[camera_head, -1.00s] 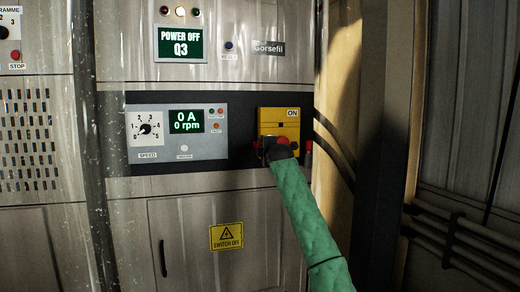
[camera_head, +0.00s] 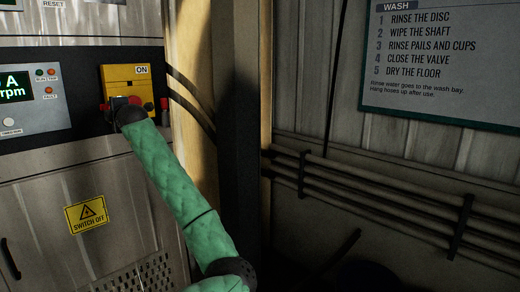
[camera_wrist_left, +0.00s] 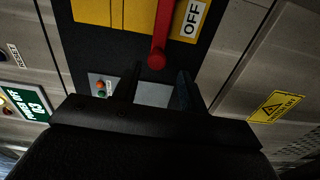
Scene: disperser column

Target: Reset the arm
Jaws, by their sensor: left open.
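The yellow switch box (camera_head: 118,76) with an ON label is at the left of the head view, on a dark panel. In the left wrist view, the yellow switch box (camera_wrist_left: 92,10) shows at the top with a red lever (camera_wrist_left: 163,30) and an OFF label. My left gripper (camera_head: 120,104), on a green-sleeved arm, is in front of the lower part of the box and hides some of it. In the left wrist view, my left gripper (camera_wrist_left: 157,88) is open with nothing between its fingers. The lever's rounded end is just beyond the fingertips; contact cannot be told. My right gripper is not in view.
A cabinet door with a yellow SWITCH OFF sign (camera_head: 87,213) is below the panel. A dark post (camera_head: 240,130) stands right of my arm. Pipes (camera_head: 370,195) run along the right wall under a WASH board (camera_head: 440,60).

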